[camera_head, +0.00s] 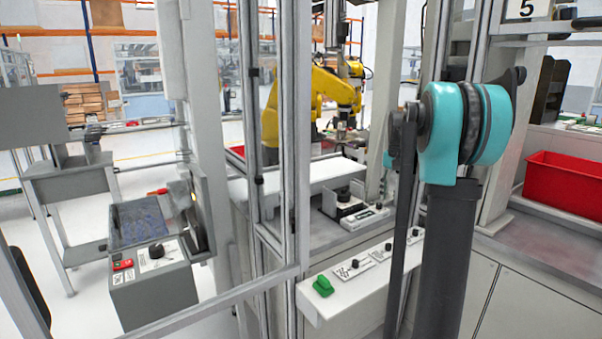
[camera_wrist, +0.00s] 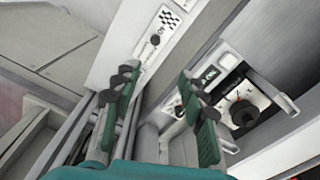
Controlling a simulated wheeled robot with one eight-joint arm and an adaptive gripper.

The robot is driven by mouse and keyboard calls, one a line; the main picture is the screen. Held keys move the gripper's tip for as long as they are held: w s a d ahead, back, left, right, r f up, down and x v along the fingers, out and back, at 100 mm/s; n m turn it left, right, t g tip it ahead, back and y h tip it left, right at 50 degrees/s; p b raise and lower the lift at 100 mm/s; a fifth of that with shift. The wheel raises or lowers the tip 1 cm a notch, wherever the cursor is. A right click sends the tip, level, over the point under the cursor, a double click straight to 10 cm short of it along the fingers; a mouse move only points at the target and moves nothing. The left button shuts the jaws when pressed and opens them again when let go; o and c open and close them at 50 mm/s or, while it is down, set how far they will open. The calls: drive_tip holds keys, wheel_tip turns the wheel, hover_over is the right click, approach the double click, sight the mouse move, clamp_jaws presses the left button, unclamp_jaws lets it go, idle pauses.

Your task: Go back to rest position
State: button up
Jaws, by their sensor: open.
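My gripper (camera_wrist: 158,82) shows in the wrist view with its two teal and black fingers spread apart and nothing between them. Beyond the fingers is a pale panel (camera_wrist: 150,25) with a checkered label and a small black knob. A black rotary knob (camera_wrist: 242,114) on a white plate lies past the right finger. I cannot tell whether the fingers touch the panel. In the head view my arm rises at the right with a teal joint, and the gripper itself is not clearly seen.
A sloped panel (camera_head: 355,285) with a green switch (camera_head: 323,286) is left of my arm. Metal frame posts (camera_head: 297,130) stand close ahead. A grey control box (camera_head: 153,275) is at the left, a red bin (camera_head: 567,185) at the right. A yellow robot arm (camera_head: 310,98) stands behind the frame.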

drive_tip(key=s+a+f+n+t, duration=0.1)
drive_tip(key=s+a+f+n, duration=0.1)
drive_tip(key=s+a+f, duration=0.2)
drive_tip(key=s+a+f+n+t, duration=0.1)
drive_tip(key=s+a+f, duration=0.3)
drive_tip(key=s+f, duration=0.5)
drive_tip(key=s+a+f+n+t, duration=0.2)
drive_tip(key=s+f, duration=0.5)
drive_tip(key=s, duration=1.2)
drive_tip(key=shift+s+a+f+n, duration=0.3)
drive_tip(key=shift+s+a+n, duration=0.1)
drive_tip(key=shift+a+n, duration=0.6)
